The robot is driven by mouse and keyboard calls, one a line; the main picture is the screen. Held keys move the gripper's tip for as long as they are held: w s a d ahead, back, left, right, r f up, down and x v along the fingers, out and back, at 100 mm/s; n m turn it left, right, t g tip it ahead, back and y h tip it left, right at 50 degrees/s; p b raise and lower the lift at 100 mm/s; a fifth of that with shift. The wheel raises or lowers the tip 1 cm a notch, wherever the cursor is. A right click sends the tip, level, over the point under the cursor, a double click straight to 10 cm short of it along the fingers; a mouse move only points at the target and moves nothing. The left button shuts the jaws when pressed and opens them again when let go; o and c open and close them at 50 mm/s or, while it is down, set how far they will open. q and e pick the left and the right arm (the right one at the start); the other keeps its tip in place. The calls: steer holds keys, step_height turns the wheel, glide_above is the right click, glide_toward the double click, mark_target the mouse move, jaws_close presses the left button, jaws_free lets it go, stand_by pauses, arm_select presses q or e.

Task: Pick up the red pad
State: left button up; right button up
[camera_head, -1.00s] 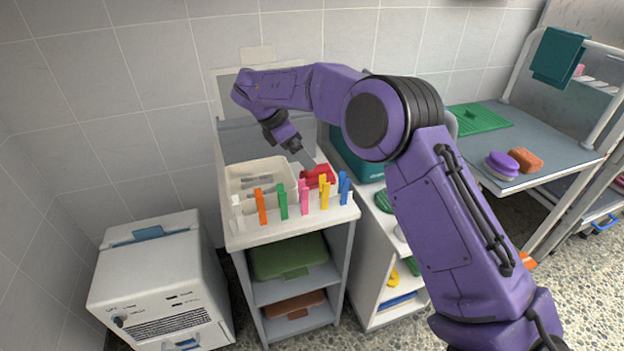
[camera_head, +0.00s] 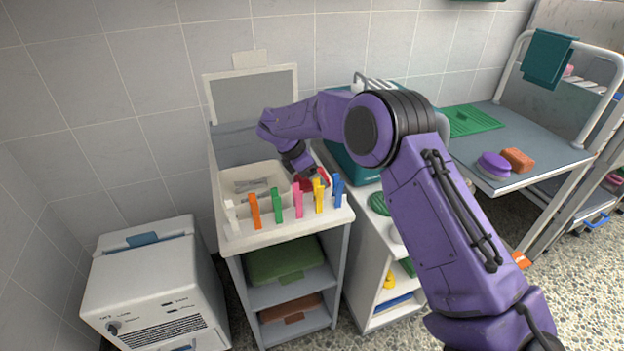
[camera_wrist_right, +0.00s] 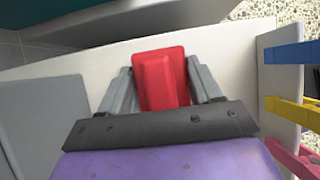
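The red pad (camera_wrist_right: 160,72) lies on the pale top of the small cabinet, behind the row of coloured clips. In the head view only part of the red pad (camera_head: 313,184) shows, beside my right gripper (camera_head: 308,174) and behind the clips. In the right wrist view my right gripper (camera_wrist_right: 159,64) has one grey finger on each side of the pad. The fingers are spread, close to the pad's sides; firm contact cannot be made out. My left gripper is not in view.
Several upright clips, among them a yellow one (camera_head: 319,196) and a blue one (camera_head: 338,191), line the cabinet's front edge. A white bin (camera_head: 229,184) sits left of the pad. A teal box (camera_head: 350,168) stands to the right. A purple brush (camera_head: 494,165) lies on the right-hand table.

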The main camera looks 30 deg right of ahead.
steer(key=c, duration=0.3)
step_height(320, 180, up, 10)
steer(key=shift+r, duration=0.1)
steer(key=shift+c, duration=0.2)
